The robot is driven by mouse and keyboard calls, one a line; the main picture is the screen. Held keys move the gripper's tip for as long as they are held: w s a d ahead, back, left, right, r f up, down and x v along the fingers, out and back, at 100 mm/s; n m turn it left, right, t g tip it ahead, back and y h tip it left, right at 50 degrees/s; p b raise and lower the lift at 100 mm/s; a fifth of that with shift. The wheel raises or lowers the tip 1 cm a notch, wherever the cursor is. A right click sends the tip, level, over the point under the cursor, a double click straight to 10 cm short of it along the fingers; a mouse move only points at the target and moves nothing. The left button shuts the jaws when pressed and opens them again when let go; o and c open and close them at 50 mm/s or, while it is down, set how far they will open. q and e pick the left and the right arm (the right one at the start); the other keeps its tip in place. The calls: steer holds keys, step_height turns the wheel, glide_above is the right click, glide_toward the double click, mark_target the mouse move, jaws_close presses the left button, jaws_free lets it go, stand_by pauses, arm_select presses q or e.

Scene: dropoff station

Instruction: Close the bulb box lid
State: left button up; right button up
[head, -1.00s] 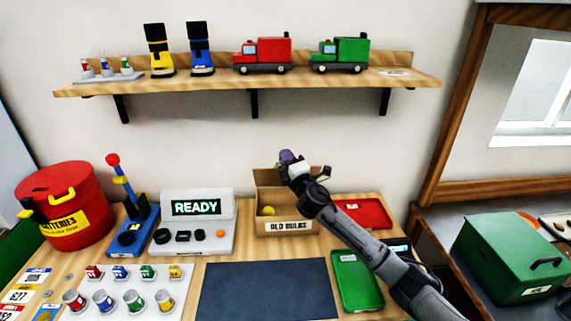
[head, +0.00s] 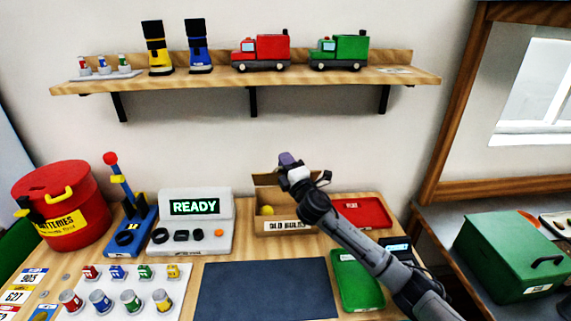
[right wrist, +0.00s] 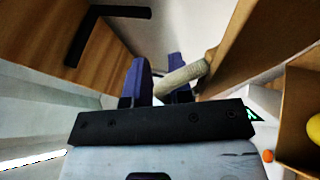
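The open cardboard bulb box (head: 286,227), labelled OLD BULBS, stands at the back of the table in the head view. A yellow bulb (head: 268,211) shows inside it. Its lid (head: 264,180) stands up at the back, partly hidden by my right arm. My right gripper (head: 287,159) is at the lid's upper edge. In the right wrist view its purple fingers (right wrist: 160,80) are parted, beside the tall cardboard panel (right wrist: 245,50). A pale rounded piece (right wrist: 183,75) crosses the right finger; I cannot tell whether it is gripped. My left gripper is out of view.
A red tray (head: 362,212) and a green tray (head: 356,280) lie right of the box. A grey READY device (head: 190,225) stands to its left. A wall shelf (head: 250,78) with toy trucks is above. A dark mat (head: 265,290) in front is clear.

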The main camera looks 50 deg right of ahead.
steer(key=shift+f, duration=0.1)
steer(key=v, duration=1.3)
steer(key=shift+s+a, duration=0.2)
steer(key=shift+s, duration=0.15)
